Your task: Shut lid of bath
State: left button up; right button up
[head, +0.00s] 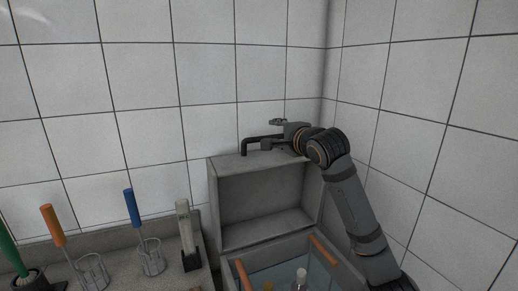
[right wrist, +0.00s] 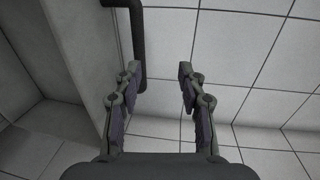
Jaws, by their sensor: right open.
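The bath (head: 228,270) stands at the bottom centre of the head view, cut off by the frame edge. Its grey lid (head: 262,190) stands open and upright, its hollow inside facing me. A black bent handle (head: 244,148) sits along the lid's top edge and also shows in the right wrist view (right wrist: 138,35). My right gripper (head: 272,134) is open at the handle, above the lid's top edge. In the right wrist view its fingers (right wrist: 160,74) are apart, with the handle beside the left fingertip; contact is unclear. My left gripper is out of view.
Tools with blue (head: 132,208), orange (head: 52,225) and green (head: 8,248) handles stand left of the bath. A clear cylinder (head: 185,225) stands in a dark holder near them. Tiled walls (head: 150,80) close off the back and right.

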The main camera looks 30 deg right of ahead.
aim_at(273, 164)
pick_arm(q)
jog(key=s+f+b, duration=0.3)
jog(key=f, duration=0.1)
pick_arm(e)
jog(key=f, duration=0.1)
jog(key=w+f+p, duration=0.1)
jog(key=f, duration=0.1)
jog(key=shift+w+f+p, duration=0.25)
jog(key=shift+w+p, duration=0.15)
jog(key=w+p, duration=0.1)
jog(key=w, duration=0.1)
jog(key=w+f, duration=0.1)
jog(key=w, duration=0.2)
jog(key=w+p, duration=0.1)
jog(key=w, duration=0.2)
jog(key=shift+d+f+p, duration=0.15)
jog(key=shift+d+p, duration=0.05)
jog(key=shift+p, duration=0.15)
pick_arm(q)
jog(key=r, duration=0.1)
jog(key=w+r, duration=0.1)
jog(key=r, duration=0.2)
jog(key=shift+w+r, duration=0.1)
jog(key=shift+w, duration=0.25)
pick_arm(e)
jog(key=shift+w+f, duration=0.15)
jog(key=shift+w, duration=0.15)
grip_shut()
